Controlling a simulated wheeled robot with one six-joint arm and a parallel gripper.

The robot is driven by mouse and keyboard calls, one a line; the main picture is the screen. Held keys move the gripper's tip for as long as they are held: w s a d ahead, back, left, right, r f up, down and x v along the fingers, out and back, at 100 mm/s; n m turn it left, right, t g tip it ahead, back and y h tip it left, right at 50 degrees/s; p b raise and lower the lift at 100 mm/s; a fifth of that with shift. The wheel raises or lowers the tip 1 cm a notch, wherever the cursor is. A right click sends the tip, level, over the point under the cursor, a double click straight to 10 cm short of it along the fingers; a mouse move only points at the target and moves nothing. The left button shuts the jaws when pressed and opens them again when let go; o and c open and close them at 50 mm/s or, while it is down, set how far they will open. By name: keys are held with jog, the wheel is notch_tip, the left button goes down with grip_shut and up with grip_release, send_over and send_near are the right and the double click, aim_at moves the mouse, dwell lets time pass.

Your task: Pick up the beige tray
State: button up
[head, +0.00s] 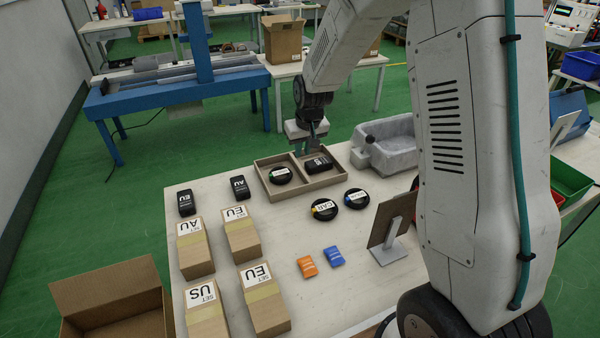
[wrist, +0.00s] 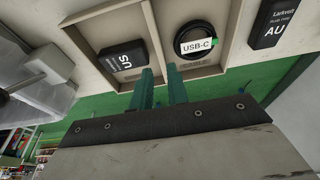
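The beige tray (head: 312,194) lies on the pale table, split by a divider into two compartments. Its left compartment in the head view holds a round black USB-C puck (head: 281,175). Its right compartment holds a black US box (head: 319,164). In the wrist view the tray's divider (wrist: 153,28) runs between the US box (wrist: 124,61) and the puck (wrist: 195,40). My gripper (head: 305,152) is at the tray's far side, by the divider's end. In the wrist view its two teal fingers (wrist: 160,72) stand apart, one on each side of the divider's line. Contact with the tray cannot be told.
A grey stone-like basin (head: 385,150) stands close to the tray's right. Two round pucks (head: 340,204) lie in front. Black boxes (head: 240,187) and cardboard boxes (head: 242,233) stand to the left. A tilted panel (head: 391,220) stands at the right front.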

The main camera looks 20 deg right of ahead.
aim_at(300, 166)
jog(key=x, duration=0.8)
jog(key=shift+w+d, duration=0.1)
jog(key=shift+w, duration=0.1)
jog(key=shift+r, duration=0.1)
grip_shut()
